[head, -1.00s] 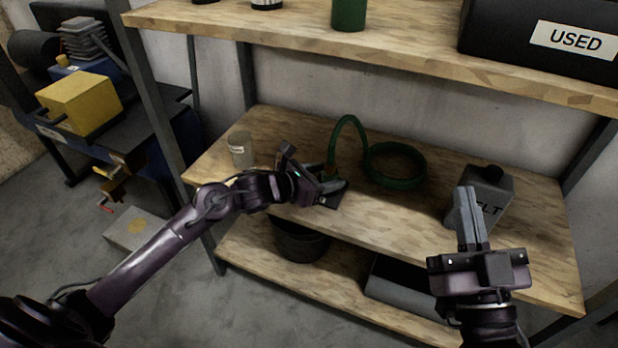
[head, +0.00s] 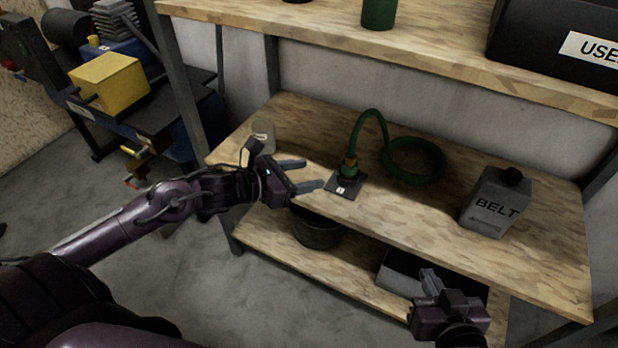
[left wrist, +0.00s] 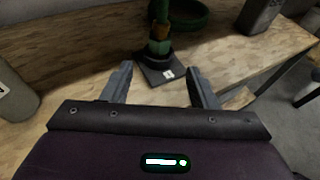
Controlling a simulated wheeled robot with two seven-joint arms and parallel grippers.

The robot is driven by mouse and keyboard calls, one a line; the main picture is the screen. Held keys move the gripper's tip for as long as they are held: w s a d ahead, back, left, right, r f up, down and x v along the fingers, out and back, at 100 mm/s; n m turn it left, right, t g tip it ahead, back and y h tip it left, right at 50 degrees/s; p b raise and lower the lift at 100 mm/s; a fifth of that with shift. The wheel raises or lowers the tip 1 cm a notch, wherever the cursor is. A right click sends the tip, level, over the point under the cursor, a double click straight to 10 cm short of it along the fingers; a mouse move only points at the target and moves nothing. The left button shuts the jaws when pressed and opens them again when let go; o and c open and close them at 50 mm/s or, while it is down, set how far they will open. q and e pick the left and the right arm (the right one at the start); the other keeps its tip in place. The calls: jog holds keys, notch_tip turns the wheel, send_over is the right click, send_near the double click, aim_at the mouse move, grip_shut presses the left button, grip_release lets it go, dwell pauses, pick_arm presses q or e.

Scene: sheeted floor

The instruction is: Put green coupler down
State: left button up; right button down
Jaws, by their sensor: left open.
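The green coupler (head: 349,165) stands upright on a small dark base plate (head: 345,190) with a white label, on the middle shelf. A green hose (head: 371,114) arches up from it to a coil lying on the shelf. The coupler also shows in the left wrist view (left wrist: 160,42), ahead of and beyond the fingertips. My left gripper (head: 313,175) is open and empty, a little left of the base plate and apart from the coupler. My right gripper (head: 428,280) is low at the front right, away from the coupler; its finger gap is not clear.
The middle shelf (head: 420,215) also holds a grey BELT container (head: 491,204) at right and a small jar (head: 263,136) at left. A dark bucket (head: 317,230) and a grey bin (head: 400,278) are on the lower shelf. The upper shelf (head: 420,52) overhangs behind.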

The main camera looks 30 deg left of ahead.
pick_arm(q)
jog(key=s+d+f+m, duration=0.1)
jog(key=s+d+m, duration=0.2)
jog(key=d+m, duration=0.3)
jog(key=s+d+f+m+y, duration=0.1)
jog(key=s+d+m, duration=0.3)
jog(key=m, duration=1.2)
jog(key=s+d+f+m, duration=0.1)
jog(key=s+d+m, duration=0.2)
jog(key=d+m, duration=0.4)
jog(key=shift+s+d+f+m+y, duration=0.2)
jog(key=shift+d+m+y, duration=0.1)
jog(key=shift+m, duration=2.3)
